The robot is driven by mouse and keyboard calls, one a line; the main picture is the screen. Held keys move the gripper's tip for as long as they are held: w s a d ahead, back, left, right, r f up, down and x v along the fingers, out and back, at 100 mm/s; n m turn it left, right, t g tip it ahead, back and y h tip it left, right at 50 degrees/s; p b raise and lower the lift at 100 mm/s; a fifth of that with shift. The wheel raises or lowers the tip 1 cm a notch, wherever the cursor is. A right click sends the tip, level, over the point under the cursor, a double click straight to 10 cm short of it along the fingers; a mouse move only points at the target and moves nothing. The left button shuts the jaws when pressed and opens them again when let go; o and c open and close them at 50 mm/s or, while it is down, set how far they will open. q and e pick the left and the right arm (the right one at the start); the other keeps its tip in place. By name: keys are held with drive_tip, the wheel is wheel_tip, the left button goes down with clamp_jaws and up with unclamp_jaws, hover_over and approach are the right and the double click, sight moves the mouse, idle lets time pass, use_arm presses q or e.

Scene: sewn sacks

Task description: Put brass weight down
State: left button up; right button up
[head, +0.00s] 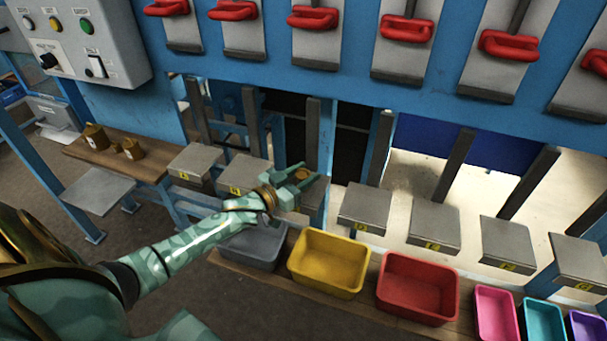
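My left gripper (301,176) reaches in from the left, over the third grey plate (312,192) from the left in the row. A small brass weight (300,173) shows between its fingers, which appear closed on its sides. The fingers hide much of the weight, and I cannot tell whether its underside touches the plate. More brass weights stand on a wooden shelf at the left: a larger one (95,137) and a smaller one (133,149). My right gripper is out of view.
Below the plates, a bench carries a grey bin (254,246), a yellow bin (329,262), a red bin (418,286) and smaller coloured bins. Dark upright posts stand behind the plates. Red handles (403,28) line the blue frame above. A control box (80,40) is at upper left.

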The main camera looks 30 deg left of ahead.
use_arm(q)
drive_tip(key=shift+o, duration=1.2)
drive_tip(key=shift+r, duration=0.1)
